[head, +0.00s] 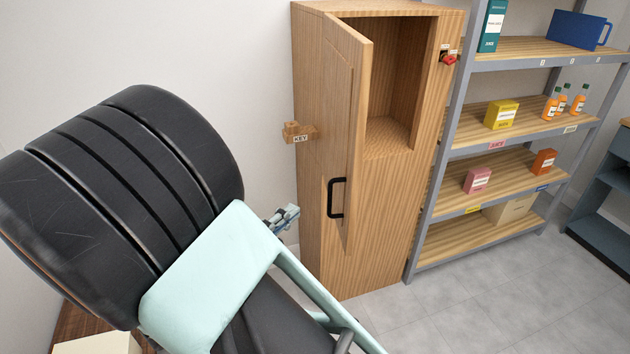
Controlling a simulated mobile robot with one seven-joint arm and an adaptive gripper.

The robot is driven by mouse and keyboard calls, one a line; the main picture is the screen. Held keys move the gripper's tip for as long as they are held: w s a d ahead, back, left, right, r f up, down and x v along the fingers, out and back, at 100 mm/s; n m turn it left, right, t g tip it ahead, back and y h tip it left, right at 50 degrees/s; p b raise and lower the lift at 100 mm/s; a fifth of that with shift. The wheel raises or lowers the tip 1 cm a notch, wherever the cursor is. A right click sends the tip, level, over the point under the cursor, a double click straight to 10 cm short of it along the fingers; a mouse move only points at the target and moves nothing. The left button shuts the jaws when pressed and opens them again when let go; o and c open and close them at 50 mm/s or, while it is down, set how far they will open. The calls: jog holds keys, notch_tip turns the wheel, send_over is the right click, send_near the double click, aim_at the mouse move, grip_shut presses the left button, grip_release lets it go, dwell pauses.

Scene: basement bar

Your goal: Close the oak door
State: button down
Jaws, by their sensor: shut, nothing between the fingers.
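The oak door (345,110) belongs to a tall oak cabinet (383,215) and stands ajar, swung out toward me. Its black handle (331,199) is on the lower part of the door. The cabinet's inside (396,85) shows through the gap on the right. My gripper (291,212) shows only in small part beyond my mint-coloured arm link, left of the handle in the picture. It is shut and empty, apart from the handle. The rest of it is hidden behind my arm.
A small wooden block labelled KEY (300,132) is at the cabinet's left side. A red knob (448,59) is at its right front. A grey shelf rack (455,125) with boxes and bottles stands at right. The grey floor (480,305) in front is clear.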

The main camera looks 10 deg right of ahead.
aim_at(348, 182)
jog(key=p+x, duration=0.1)
jog(key=x, duration=0.3)
jog(key=s+d+p+x, duration=0.1)
jog(key=x, duration=0.3)
jog(key=p+x, duration=0.1)
jog(key=x, duration=0.3)
jog(key=shift+s+d, duration=0.25)
jog(key=shift+d, duration=0.6)
jog(key=shift+d+f, duration=0.1)
jog(key=shift+d, duration=0.05)
